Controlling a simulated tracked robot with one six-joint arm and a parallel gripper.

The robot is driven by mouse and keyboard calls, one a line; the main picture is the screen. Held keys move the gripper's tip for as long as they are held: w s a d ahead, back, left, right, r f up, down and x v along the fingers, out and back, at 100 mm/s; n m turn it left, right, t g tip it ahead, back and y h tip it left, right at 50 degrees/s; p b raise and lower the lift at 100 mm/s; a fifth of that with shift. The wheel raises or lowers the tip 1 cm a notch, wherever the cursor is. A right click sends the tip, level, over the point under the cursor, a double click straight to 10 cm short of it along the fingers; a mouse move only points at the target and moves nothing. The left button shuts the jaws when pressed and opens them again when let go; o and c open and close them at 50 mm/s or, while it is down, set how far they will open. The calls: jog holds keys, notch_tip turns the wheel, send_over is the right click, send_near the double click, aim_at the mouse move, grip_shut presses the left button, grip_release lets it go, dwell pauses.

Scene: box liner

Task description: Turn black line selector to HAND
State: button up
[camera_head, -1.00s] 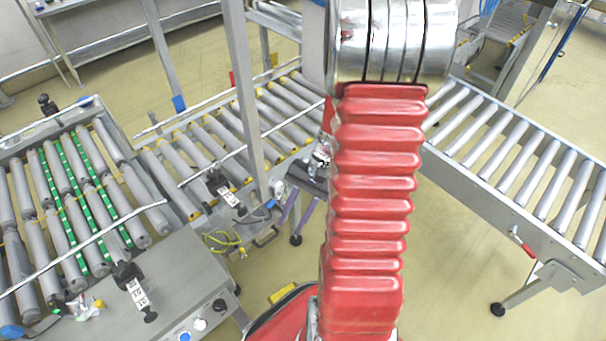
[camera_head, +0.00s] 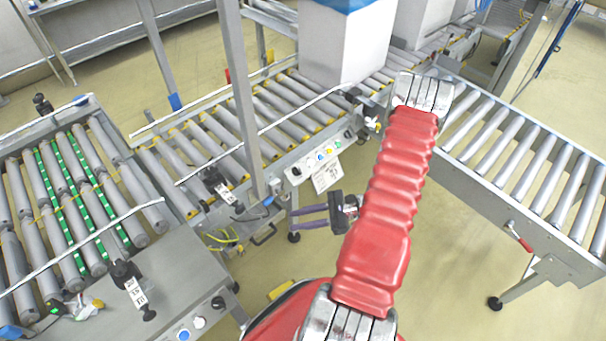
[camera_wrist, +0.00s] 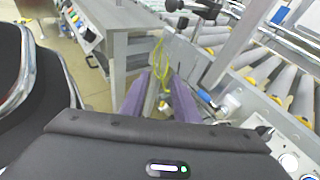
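A grey control panel (camera_head: 322,160) with several coloured buttons and a white label is on the side of the middle conveyor. A small dark knob (camera_head: 296,171) at its left end may be the black line selector; its setting is too small to read. My gripper (camera_head: 297,218) is below and in front of this panel, its two purple fingers pointing left, apart and empty. In the wrist view the purple fingers (camera_wrist: 160,80) also show a gap with nothing held. Part of a panel with round white buttons (camera_wrist: 289,161) shows at the lower right there.
A white box (camera_head: 345,45) stands on the middle conveyor. A roller conveyor (camera_head: 530,160) is at right, and another with green strips (camera_head: 70,200) at left. A grey cabinet (camera_head: 175,280) with buttons is at lower left. Yellow-green cables (camera_head: 222,240) hang left of my gripper.

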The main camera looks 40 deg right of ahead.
aim_at(299, 170)
jog(key=w+d+f+m+t+h, duration=0.1)
jog(key=d+f+m+t+h, duration=0.2)
jog(key=d, duration=0.5)
jog(key=w+d+f+m+t+h, duration=0.2)
jog(key=d+f+m+t+h, duration=0.1)
jog(key=d+m+t+h, duration=0.2)
jog(key=d+m+h, duration=0.2)
jog(key=d, duration=0.2)
jog(key=shift+w+f+m+t, duration=0.15)
jog(key=shift+f+m+t, duration=0.15)
jog(key=shift+m+t, duration=0.1)
jog(key=w, duration=1.3)
jog(key=shift+w+a, duration=0.15)
jog(key=shift+w, duration=0.25)
grip_shut()
